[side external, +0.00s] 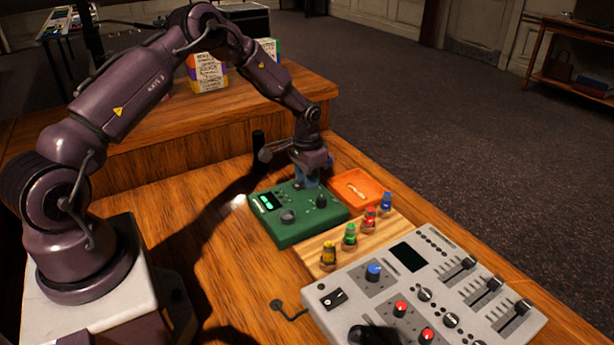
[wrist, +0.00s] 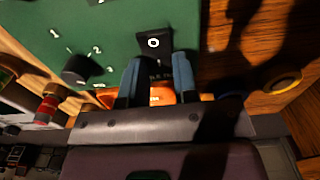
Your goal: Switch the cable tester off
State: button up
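The green cable tester (side external: 316,222) lies on the wooden desk. Its small display (side external: 268,201) is lit green, and dark knobs sit on its top. In the wrist view the tester's green top (wrist: 115,20) carries a black rocker switch (wrist: 153,38) with a white O mark, and a numbered knob (wrist: 76,69). My gripper (side external: 306,184) is over the far edge of the tester, pointing down. Its two blue fingers (wrist: 157,60) are apart with nothing held between them. The switch lies just beyond and between the fingertips in the wrist view; I cannot tell whether they touch it.
An orange tray (side external: 377,187) stands right beside the tester. A wooden strip (side external: 331,240) with several coloured connectors lies in front of it. The grey mixing desk (side external: 389,267), with knobs and faders, fills the front right. The desk left of the tester is clear.

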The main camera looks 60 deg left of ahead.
jog(key=shift+c, duration=0.7)
jog(key=shift+s+r+t, duration=0.1)
jog(key=shift+s+t, duration=0.05)
jog(key=shift+t, duration=0.6)
jog(key=shift+s+r+t, duration=0.1)
jog(key=shift+s+t, duration=0.05)
jog(key=shift+t, duration=0.6)
jog(key=o, duration=0.9)
jog(key=shift+r, duration=0.1)
jog(key=v, duration=1.2)
jog(key=shift+s+r, duration=0.1)
jog(key=shift+r, duration=0.25)
